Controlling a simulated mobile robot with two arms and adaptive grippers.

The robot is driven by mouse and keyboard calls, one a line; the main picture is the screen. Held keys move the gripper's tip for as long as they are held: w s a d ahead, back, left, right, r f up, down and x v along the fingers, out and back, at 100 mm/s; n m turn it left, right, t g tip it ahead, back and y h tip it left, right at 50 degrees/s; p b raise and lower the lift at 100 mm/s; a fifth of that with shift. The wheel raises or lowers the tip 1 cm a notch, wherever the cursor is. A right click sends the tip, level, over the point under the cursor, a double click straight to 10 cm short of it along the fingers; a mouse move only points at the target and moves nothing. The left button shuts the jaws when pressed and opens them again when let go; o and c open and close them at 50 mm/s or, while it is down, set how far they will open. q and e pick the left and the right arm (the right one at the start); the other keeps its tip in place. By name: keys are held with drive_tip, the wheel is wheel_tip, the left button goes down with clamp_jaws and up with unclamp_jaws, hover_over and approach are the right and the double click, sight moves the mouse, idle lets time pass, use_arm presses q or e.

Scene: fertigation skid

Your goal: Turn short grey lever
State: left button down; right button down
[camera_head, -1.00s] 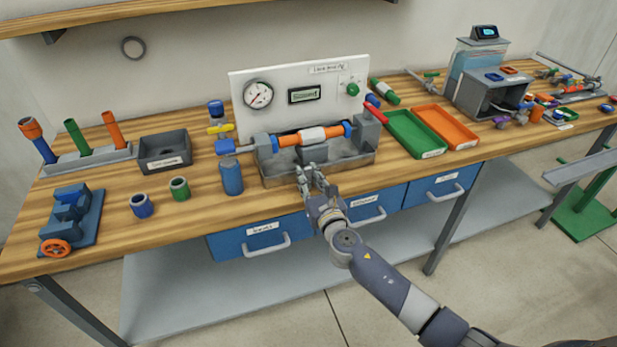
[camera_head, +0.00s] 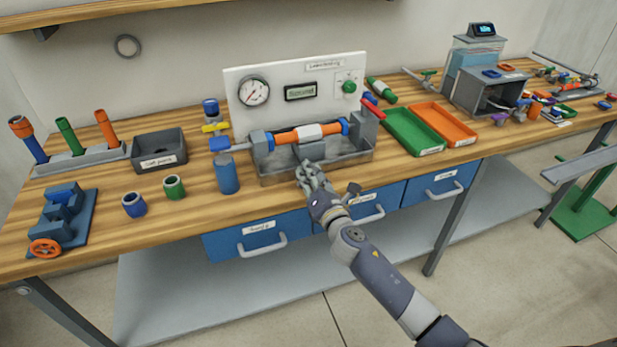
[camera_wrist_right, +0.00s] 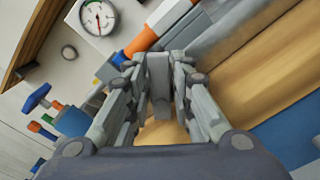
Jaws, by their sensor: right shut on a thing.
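The short grey lever (camera_wrist_right: 159,75) shows in the wrist view as a grey bar between the fingers of my right gripper (camera_wrist_right: 157,92). In the head view the right gripper (camera_head: 308,170) is at the front of the grey tray (camera_head: 272,178), below the orange pipe (camera_head: 287,137) with its pale middle fitting (camera_head: 308,131). A grey piece (camera_head: 311,150) shows under that fitting, just above the fingertips. The gripper is shut on the lever, and its fingers partly hide it. My left gripper is not in view.
A white panel with a gauge (camera_head: 254,92) stands behind the pipe. A red handle (camera_head: 373,108) and a green tray (camera_head: 410,134) are to the right. A blue cylinder (camera_head: 228,175) stands close on the left. Blue drawers (camera_head: 258,236) are below the bench top.

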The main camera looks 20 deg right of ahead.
drive_tip(key=m, duration=0.3)
drive_tip(key=f+m+b, duration=0.1)
drive_tip(key=shift+d+m, duration=0.25)
drive_tip(key=shift+m, duration=0.05)
drive_tip(key=shift+d+f+m+b, duration=0.1)
drive_tip(key=shift+m+b, duration=0.1)
drive_tip(key=shift+m, duration=0.75)
drive_tip(key=shift+f+m+b, duration=0.1)
drive_tip(key=shift+m+b, duration=0.05)
drive_tip(key=shift+m, duration=0.8)
drive_tip(key=c, duration=1.5)
unclamp_jaws()
drive_tip(key=shift+s, duration=0.1)
drive_tip(key=shift+f, duration=0.2)
drive_tip(key=shift+s+f, duration=0.15)
drive_tip(key=shift+s, duration=0.55)
drive_tip(key=shift+s+d+r, duration=0.1)
drive_tip(key=shift+s+r, duration=0.05)
drive_tip(key=shift+s, duration=0.95)
drive_tip(key=shift+s+r, duration=0.2)
drive_tip(key=shift+s, duration=0.85)
drive_tip(key=shift+s+d+r, duration=0.1)
drive_tip(key=shift+s+r, duration=0.05)
drive_tip(key=shift+s, duration=0.95)
